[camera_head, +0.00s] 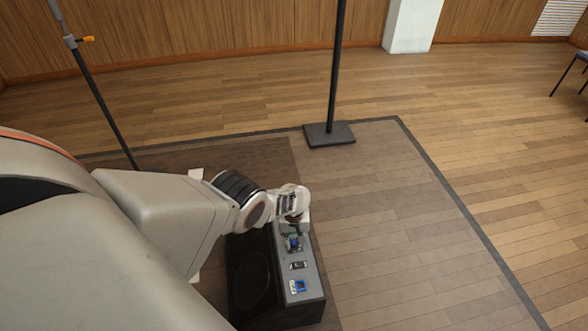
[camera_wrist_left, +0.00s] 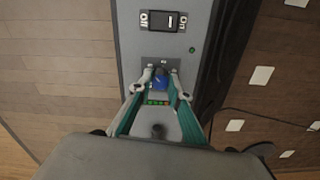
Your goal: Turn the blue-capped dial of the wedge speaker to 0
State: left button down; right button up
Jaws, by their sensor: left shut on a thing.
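The wedge speaker (camera_head: 249,277) is a black box with a grey control panel (camera_head: 310,271) along its right side in the head view. The panel also shows in the left wrist view (camera_wrist_left: 196,18). The blue-capped dial (camera_wrist_left: 160,79) stands on the panel between the fingertips of my left gripper (camera_wrist_left: 161,85). The gripper is shut on the dial, one finger on either side. In the head view my left gripper (camera_head: 293,240) reaches down over the far part of the panel. I cannot read the dial's setting or any 0 mark. My right gripper is in neither view.
A rocker switch (camera_head: 299,265) and a blue socket (camera_head: 299,286) sit on the panel nearer the bottom of the head view. A black stand with a square base (camera_head: 329,134) is beyond the speaker. The wooden floor (camera_head: 400,230) to the right is clear.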

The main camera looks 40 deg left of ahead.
pick_arm(q)
jog(key=shift+s+f+n, duration=0.1)
jog(key=shift+s+n, duration=0.05)
jog(key=shift+n, duration=0.65)
jog(key=c, duration=1.9)
grip_release()
